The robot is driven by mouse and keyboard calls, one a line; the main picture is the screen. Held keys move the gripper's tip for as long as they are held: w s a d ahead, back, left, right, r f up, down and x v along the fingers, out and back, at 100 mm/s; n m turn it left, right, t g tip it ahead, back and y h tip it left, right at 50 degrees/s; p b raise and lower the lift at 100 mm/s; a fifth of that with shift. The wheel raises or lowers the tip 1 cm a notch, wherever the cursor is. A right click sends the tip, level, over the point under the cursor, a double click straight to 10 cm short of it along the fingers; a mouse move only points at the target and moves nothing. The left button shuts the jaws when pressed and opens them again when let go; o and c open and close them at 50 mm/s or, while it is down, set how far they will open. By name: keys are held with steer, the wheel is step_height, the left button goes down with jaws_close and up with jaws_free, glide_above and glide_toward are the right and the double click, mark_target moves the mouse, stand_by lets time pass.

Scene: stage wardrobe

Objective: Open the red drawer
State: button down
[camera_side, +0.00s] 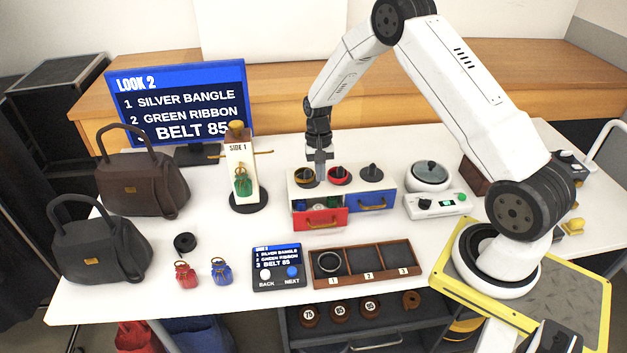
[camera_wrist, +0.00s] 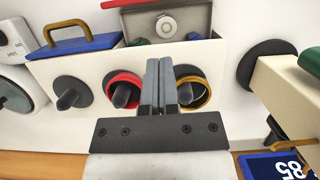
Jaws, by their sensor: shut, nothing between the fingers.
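The red drawer (camera_side: 320,219) is the left one in the cream box (camera_side: 384,184). It stands pulled out, with its red front forward of the box and small things showing inside. In the wrist view its grey interior shows at the top, with a white round thing (camera_wrist: 167,25) inside and the red front (camera_wrist: 150,2) at the frame edge. My gripper (camera_side: 320,178) is over the box top, between the gold-ringed peg and the red-ringed peg, behind the drawer and apart from its handle. The fingers (camera_wrist: 160,64) are together and empty.
The blue drawer (camera_side: 372,201) beside it looks shut. Pegs with a gold ring (camera_wrist: 193,88) and a red ring (camera_wrist: 124,92) flank my fingers. A sign stand (camera_side: 240,170) is left, a scale-like device (camera_side: 436,204) right, and a wooden tray (camera_side: 388,269) in front.

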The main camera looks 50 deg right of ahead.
steer(key=shift+w+d+r+g+y, duration=0.15)
steer(key=shift+w+r+g+y, duration=0.1)
steer(key=shift+r+g+y, duration=0.3)
steer(key=shift+f, duration=0.1)
glide_toward(322, 221)
steer(key=shift+w+d+f+x, duration=0.1)
steer(key=shift+d+x, duration=0.05)
steer(key=shift+x, duration=0.75)
steer(key=shift+w+d+f+x, duration=0.1)
steer(key=shift+d+x, duration=0.1)
steer(key=shift+x, duration=0.7)
steer(key=shift+w+d+f+x, duration=0.1)
steer(key=shift+d+x, duration=0.05)
steer(key=shift+x, duration=0.75)
steer(key=shift+r, duration=0.1)
steer(key=shift+s+a, duration=1.7)
steer(key=shift+r, duration=0.1)
steer(key=v, duration=1)
